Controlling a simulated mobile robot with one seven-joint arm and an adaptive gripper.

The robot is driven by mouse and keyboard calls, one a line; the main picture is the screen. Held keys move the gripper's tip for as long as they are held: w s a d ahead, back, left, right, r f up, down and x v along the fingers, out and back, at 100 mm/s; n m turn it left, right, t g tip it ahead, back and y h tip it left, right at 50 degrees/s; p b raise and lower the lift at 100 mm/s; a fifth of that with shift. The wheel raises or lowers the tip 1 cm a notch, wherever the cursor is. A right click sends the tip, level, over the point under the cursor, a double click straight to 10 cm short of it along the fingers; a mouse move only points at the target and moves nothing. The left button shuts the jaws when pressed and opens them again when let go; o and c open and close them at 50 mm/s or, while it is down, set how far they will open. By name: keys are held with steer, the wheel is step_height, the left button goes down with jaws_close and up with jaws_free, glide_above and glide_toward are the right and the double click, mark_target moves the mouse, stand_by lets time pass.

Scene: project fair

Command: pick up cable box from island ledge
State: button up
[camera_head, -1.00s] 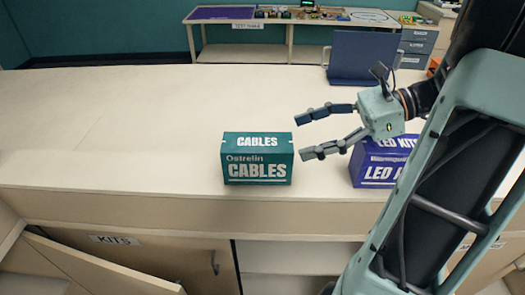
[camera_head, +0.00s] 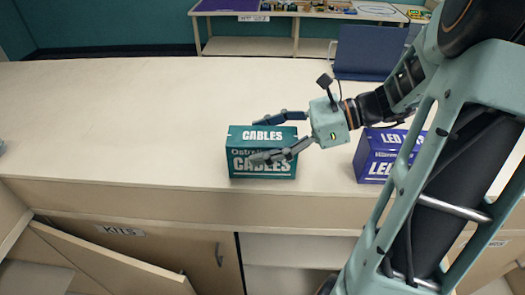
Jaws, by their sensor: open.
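The cable box (camera_head: 262,136), a teal carton marked "CABLES", stands upright near the front edge of the pale island ledge (camera_head: 120,130). My gripper (camera_head: 252,140) is open and points left. One finger lies across the front face of the box in the picture and hides part of its lettering. The other finger is at the top back edge of the box. The box is between the fingers as seen from here; whether they touch it I cannot tell.
A blue "LED KITS" box (camera_head: 373,155) stands just right of the cable box, partly behind my arm. A dark blue panel (camera_head: 366,50) stands behind on the ledge. Below, a cabinet door (camera_head: 100,262) hangs open.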

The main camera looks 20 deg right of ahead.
steer(key=shift+c, duration=0.3)
steer(key=c, duration=1.5)
steer(key=shift+r, duration=0.15)
